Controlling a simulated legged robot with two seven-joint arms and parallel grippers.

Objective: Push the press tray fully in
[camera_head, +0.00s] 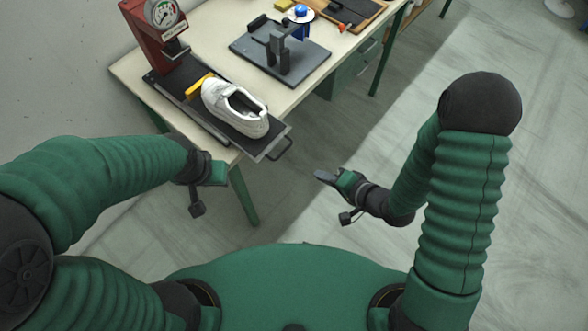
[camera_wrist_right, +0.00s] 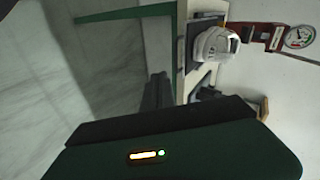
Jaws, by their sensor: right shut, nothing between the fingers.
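The press tray (camera_head: 272,143) is a dark flat plate with a looped handle at its front end. It sticks out from the red press (camera_head: 158,38) past the table's front edge. A white shoe (camera_head: 235,108) lies on the tray, and it also shows in the right wrist view (camera_wrist_right: 216,45). My right gripper (camera_head: 327,177) is shut and empty, in the air to the right of the tray handle and apart from it. My left gripper (camera_head: 216,172) is in front of the table's left corner, below the tray; its fingers are too unclear to judge.
The table (camera_head: 212,50) also carries a dark stand (camera_head: 282,57) on a base plate, a blue and white item (camera_head: 301,14) and a wooden board (camera_head: 352,12). A yellow block (camera_head: 198,86) is beside the shoe. Open floor lies right of the table.

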